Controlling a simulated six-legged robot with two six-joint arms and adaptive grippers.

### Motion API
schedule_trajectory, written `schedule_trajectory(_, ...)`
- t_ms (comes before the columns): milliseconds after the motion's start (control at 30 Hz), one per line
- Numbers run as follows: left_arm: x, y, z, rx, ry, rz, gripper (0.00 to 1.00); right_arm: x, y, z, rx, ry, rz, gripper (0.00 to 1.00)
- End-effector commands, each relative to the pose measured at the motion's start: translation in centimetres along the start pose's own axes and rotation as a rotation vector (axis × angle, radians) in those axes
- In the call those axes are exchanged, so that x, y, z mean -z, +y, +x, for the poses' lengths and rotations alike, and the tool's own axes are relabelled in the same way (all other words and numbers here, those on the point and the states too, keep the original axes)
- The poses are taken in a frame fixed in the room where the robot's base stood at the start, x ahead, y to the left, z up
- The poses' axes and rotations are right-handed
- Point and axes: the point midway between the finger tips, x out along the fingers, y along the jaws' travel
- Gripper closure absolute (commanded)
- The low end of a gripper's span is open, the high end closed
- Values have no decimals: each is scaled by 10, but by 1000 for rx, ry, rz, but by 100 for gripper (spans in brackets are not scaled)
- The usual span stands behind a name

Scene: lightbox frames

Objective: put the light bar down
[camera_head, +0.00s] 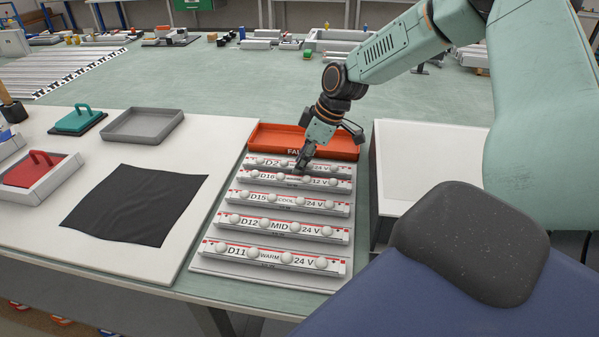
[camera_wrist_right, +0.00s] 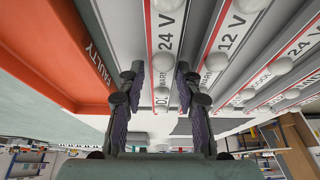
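The D2 light bar (camera_head: 263,161), white with round lamps and red markings, lies at the back of a row of light bars, in front of the orange tray. My right gripper (camera_head: 304,160) comes down over its middle. In the right wrist view my gripper's dark fingers (camera_wrist_right: 158,80) lie along both sides of the D2 bar (camera_wrist_right: 167,28), close against it. They look shut on it, and part of its label is hidden. The bar lies level with the others. My left gripper is not in view.
The orange tray (camera_head: 335,154) marked FAULTY stands right behind the bars. Bars D16 (camera_head: 255,178), D15 (camera_head: 240,196), D12 (camera_head: 220,218) and D11 (camera_head: 220,247) lie in front. A black cloth (camera_head: 136,205) and a grey tray (camera_head: 112,137) are on the left.

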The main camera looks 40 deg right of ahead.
Motion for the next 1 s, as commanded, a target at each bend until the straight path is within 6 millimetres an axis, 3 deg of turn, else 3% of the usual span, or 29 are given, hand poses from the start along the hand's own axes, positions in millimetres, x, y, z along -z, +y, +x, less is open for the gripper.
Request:
schedule_trajectory(333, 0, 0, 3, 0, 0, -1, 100, -1, 1, 6, -1, 1, -2, 67)
schedule_trajectory(700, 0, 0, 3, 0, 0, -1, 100, -1, 0, 6, 0, 0, -2, 98)
schedule_trajectory(1000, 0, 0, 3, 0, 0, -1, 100, -1, 0, 6, 0, 0, -2, 100)
